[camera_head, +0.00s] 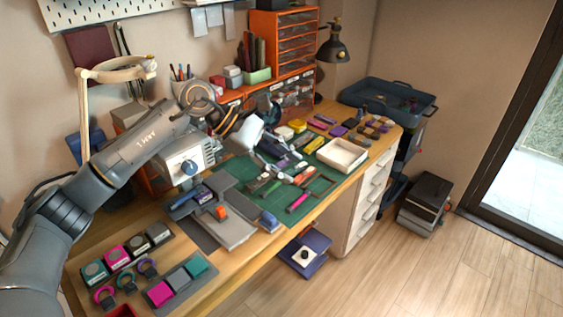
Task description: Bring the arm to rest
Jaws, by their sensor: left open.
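My left arm comes in from the left edge and reaches over the workbench (225,283). Its left gripper (273,150) is at the far end of the arm, above the back part of the green cutting mat (236,172). It is open, small in the picture and partly lost among dark items; I see nothing held in it. My right gripper is not in view. No cord can be made out clearly.
An orange drawer cabinet (284,22) and a black lamp (334,48) stand behind. A white tray (342,154) sits at the mat's right. Small tools and coloured blocks crowd the bench. A blue cart (388,96) stands right; the wooden floor (440,275) is clear in front.

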